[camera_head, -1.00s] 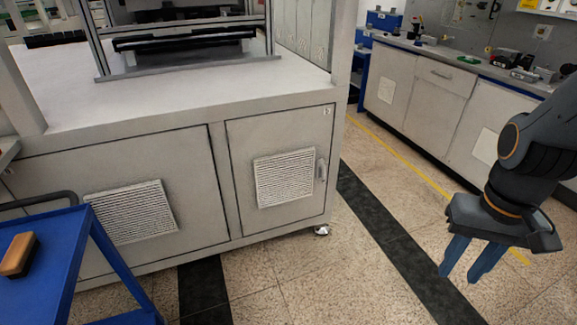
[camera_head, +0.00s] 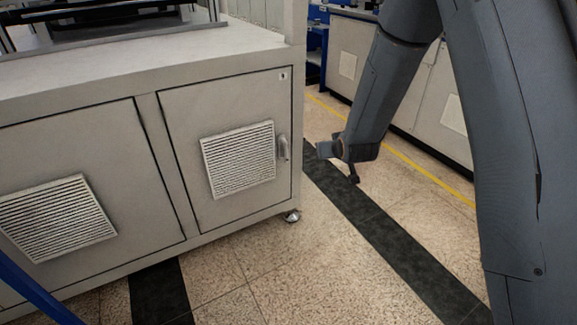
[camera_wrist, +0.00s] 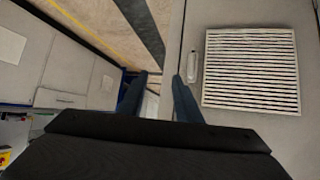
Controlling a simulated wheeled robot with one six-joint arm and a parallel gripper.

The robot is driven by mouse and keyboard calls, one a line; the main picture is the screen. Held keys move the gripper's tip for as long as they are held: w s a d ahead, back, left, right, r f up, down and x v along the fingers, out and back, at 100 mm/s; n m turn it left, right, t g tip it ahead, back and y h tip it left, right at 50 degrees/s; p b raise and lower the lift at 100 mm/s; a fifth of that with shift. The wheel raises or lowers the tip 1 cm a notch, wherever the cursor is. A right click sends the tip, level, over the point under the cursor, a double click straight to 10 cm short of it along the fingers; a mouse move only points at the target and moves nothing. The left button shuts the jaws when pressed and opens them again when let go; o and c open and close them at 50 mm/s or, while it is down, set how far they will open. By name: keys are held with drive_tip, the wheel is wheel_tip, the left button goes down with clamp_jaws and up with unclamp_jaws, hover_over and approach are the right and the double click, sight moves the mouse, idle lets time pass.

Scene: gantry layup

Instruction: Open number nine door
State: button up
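The right-hand cabinet door (camera_head: 185,110) is grey and closed, with a louvred vent and a small label in its top right corner, too small to read surely. Its upright handle (camera_head: 283,148) is on the right edge. In the wrist view the handle (camera_wrist: 193,67) stands just beyond and right of the right finger, beside the vent (camera_wrist: 250,70). My gripper (camera_wrist: 160,85) is open and empty, with a gap between its two blue fingers.
A wider closed door (camera_head: 80,190) with its own vent is to the left. A caster (camera_head: 292,216) is under the cabinet corner. A blue cart's bar (camera_head: 30,290) shows at lower left. Speckled floor (camera_head: 330,260) is free in front. Another counter (camera_head: 440,95) stands behind my arm.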

drive_tip(key=w+a+f+t+y+b, duration=0.2)
drive_tip(key=w+a+f+b, duration=0.25)
drive_tip(key=w+f, duration=0.2)
drive_tip(key=n+t+y+b, duration=0.2)
drive_tip(key=t+y+b, duration=0.1)
drive_tip(key=t+b, duration=0.1)
approach(286, 153)
drive_tip(key=w, duration=0.1)
drive_tip(key=b+x, duration=0.1)
drive_tip(key=x, duration=0.7)
drive_tip(key=shift+b, duration=0.35)
drive_tip(key=shift+s, duration=0.15)
drive_tip(key=shift+c, duration=0.3)
clamp_jaws()
